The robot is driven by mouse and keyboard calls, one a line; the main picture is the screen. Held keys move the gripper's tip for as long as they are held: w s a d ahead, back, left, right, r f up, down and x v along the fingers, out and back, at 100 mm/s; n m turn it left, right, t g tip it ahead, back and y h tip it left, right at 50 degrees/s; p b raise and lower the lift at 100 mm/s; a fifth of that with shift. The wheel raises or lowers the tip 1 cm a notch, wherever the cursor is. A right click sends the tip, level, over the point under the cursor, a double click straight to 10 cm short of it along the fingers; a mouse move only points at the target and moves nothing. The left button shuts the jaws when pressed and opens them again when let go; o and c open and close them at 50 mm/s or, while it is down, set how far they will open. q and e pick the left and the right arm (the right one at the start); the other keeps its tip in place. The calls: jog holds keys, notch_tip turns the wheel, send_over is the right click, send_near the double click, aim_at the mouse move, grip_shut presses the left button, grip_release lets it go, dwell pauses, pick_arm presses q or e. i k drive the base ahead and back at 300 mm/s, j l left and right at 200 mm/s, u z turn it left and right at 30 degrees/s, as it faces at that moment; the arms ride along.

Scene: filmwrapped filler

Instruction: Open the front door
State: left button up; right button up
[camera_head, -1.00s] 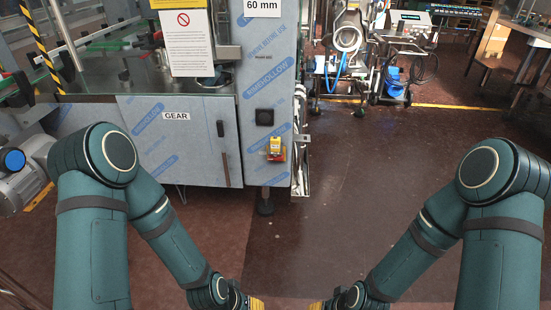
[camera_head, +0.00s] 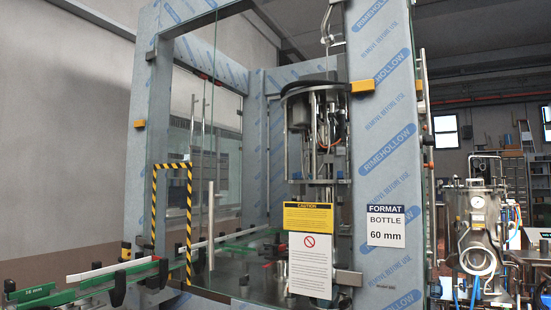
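The front door (camera_head: 243,185) looks like a clear glass panel in the front of the blue-film-wrapped machine. A vertical metal bar handle (camera_head: 211,225) stands near its left side. The glass is hard to make out, and I cannot tell for sure whether the door is fully closed. A yellow caution sign (camera_head: 308,216) and a white prohibition notice (camera_head: 310,264) hang at the front, on the right part of the opening. Neither of my grippers is in view now.
The wrapped frame post (camera_head: 385,150) stands right of the opening and bears a format sign (camera_head: 385,226). A conveyor (camera_head: 75,291) with green rails runs out at the left, past a black-and-yellow striped frame (camera_head: 154,215). Steel equipment (camera_head: 478,235) stands at the right.

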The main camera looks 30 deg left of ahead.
aim_at(310, 256)
jog(key=i+j, duration=0.4)
jog(key=j, duration=0.15)
jog(key=i+j, duration=0.4)
jog(key=j, duration=0.15)
jog(key=i+j+u, duration=0.1)
jog(key=i+j, duration=0.3)
jog(key=j, duration=0.2)
